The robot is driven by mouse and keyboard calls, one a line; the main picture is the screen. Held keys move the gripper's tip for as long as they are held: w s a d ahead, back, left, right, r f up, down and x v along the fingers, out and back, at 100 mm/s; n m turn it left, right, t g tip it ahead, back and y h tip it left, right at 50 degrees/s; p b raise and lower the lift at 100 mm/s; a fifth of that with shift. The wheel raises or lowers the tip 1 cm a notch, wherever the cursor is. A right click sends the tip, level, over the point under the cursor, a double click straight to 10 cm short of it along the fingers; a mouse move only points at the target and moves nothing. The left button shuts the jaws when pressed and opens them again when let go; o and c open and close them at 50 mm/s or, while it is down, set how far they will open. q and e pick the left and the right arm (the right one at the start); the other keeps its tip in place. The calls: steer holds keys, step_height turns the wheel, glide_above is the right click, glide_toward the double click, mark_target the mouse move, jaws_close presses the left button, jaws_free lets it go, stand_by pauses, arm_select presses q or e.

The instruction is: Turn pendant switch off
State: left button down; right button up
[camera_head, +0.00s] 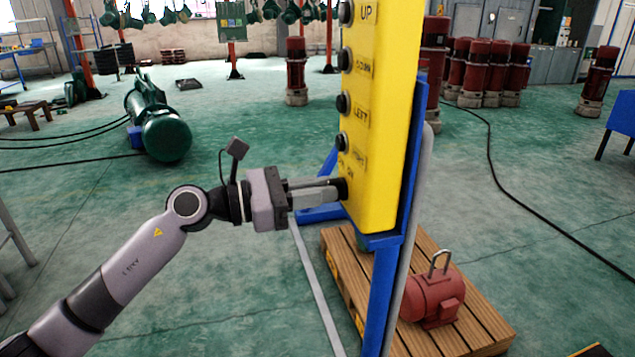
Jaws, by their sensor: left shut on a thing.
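The yellow pendant (385,130) stands upright on a blue frame at the right of centre. Its side face carries a column of black buttons marked UP, DOWN, LEFT and a blurred label. Near the lower end is a black switch (342,189), partly hidden by my fingers, with a small label above it that seems to read ON. My left gripper (335,190) comes in from the left, its fingers level and shut on the switch. The switch's exact turned position cannot be made out. My right gripper does not show.
A blue post (378,300) holds the pendant. A wooden pallet (440,338) with a red motor (431,299) lies below it. A green hoist (160,125) lies at the left, with cables on the floor.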

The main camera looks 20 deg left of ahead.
arm_select(q)
steer(key=shift+w+a+n+p, duration=0.1)
steer(key=shift+w+n+p, duration=0.05)
steer(key=shift+n+p, duration=3.25)
steer(key=shift+n+b, duration=0.6)
steer(key=shift+n, duration=0.1)
steer(key=c, duration=1.1)
jaws_free()
steer(key=shift+c, duration=0.2)
steer(key=b+v, duration=0.2)
steer(key=v, duration=0.5)
